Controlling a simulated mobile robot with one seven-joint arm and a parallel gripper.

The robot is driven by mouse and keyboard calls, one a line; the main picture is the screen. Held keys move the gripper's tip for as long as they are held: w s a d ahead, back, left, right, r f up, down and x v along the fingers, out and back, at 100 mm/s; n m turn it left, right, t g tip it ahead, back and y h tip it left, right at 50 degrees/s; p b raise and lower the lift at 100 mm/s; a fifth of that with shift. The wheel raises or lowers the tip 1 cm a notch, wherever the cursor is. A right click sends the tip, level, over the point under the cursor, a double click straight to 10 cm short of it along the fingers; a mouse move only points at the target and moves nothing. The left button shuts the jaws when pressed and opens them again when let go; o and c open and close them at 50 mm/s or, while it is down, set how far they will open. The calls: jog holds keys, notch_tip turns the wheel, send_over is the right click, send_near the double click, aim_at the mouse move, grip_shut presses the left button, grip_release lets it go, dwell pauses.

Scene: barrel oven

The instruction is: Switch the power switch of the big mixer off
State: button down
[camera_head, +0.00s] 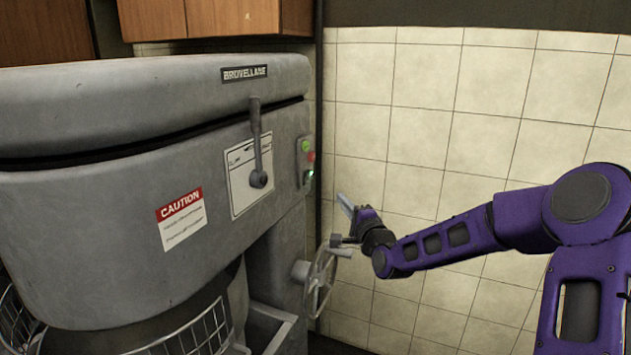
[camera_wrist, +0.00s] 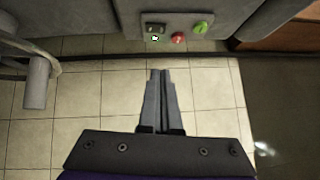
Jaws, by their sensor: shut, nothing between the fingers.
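The big mixer (camera_head: 130,130) is a large grey machine filling the left of the head view. On its right side is a control panel (camera_head: 305,160) with a green button, a red button and, lowest, a small dark power switch (camera_head: 310,173) with a green-white glow. In the wrist view the switch (camera_wrist: 155,31) is at the left end of the panel, beside the red button (camera_wrist: 178,38) and green button (camera_wrist: 201,27). My gripper (camera_wrist: 159,72) is shut and empty, its tips pointing toward the panel and apart from it. It also shows in the head view (camera_head: 341,196), right of and below the switch.
A handwheel (camera_head: 318,282) with a crank handle stands out from the mixer below the panel, close to my gripper. A lever (camera_head: 257,150) is on the mixer front, and a wire guard (camera_head: 195,330) is below. A tiled wall (camera_head: 430,150) stands behind my arm.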

send_near(309, 173)
jog(key=w+d, duration=0.2)
jog(key=w, duration=0.2)
jog(key=shift+w+a+r+b, duration=0.1)
jog(key=shift+w+a, duration=0.2)
jog(key=shift+a, duration=0.35)
jog(key=shift+w+a+r+b, duration=0.1)
jog(key=shift+w+a, duration=0.2)
jog(key=shift+a, duration=0.35)
jog(key=shift+w+a+b, duration=0.1)
jog(key=shift+w+a, duration=0.2)
jog(key=shift+a, duration=0.35)
jog(key=shift+a, duration=0.1)
jog(key=shift+a+r+n, duration=0.2)
jog(key=shift+n, duration=0.1)
jog(key=shift+f+g, duration=0.1)
jog(key=shift+g, duration=0.2)
